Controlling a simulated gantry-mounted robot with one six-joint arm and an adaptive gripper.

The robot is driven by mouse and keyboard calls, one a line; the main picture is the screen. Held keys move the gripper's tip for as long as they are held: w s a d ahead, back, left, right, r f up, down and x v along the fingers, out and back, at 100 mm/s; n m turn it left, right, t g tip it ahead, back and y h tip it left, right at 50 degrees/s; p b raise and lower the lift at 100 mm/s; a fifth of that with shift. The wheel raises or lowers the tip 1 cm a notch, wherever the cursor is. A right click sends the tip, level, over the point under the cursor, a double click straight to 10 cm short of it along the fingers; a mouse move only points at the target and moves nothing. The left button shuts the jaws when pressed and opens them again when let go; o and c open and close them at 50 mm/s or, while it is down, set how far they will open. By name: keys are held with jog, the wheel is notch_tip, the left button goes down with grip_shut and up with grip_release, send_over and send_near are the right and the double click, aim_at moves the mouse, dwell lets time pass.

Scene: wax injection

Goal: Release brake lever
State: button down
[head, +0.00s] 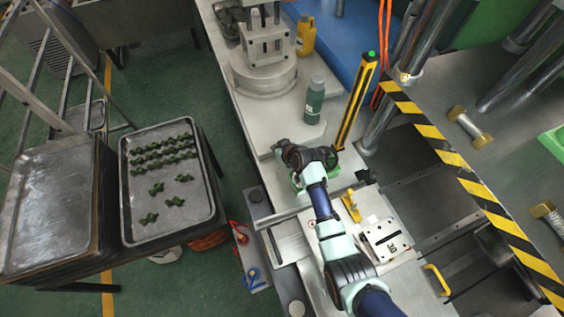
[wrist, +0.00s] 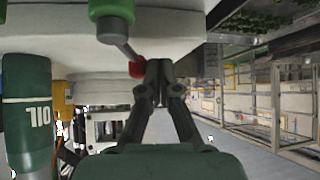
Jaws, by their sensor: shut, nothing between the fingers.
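The brake lever shows at the top of the wrist view as a grey rod (wrist: 122,48) angling from a green round hub (wrist: 111,12) to a red knob (wrist: 137,70). My gripper (wrist: 158,68) has its two dark fingers closed together, with nothing between them. The fingertips are just right of the red knob; I cannot tell whether they touch it. In the head view my gripper (head: 279,147) is over the grey machine bench, and the lever is not clearly visible there.
A green oil bottle (wrist: 27,115) stands close by, also seen in the head view (head: 314,100). A yellow-black post (head: 355,103) stands to its right. A yellow container (head: 306,36) is farther back. A tray of green parts (head: 178,214) is at left.

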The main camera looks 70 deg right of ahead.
jog(key=a+r+p, duration=0.4)
jog(key=a+r, duration=0.3)
jog(key=a, duration=0.4)
jog(key=shift+a, duration=0.15)
jog(key=shift+s, duration=0.1)
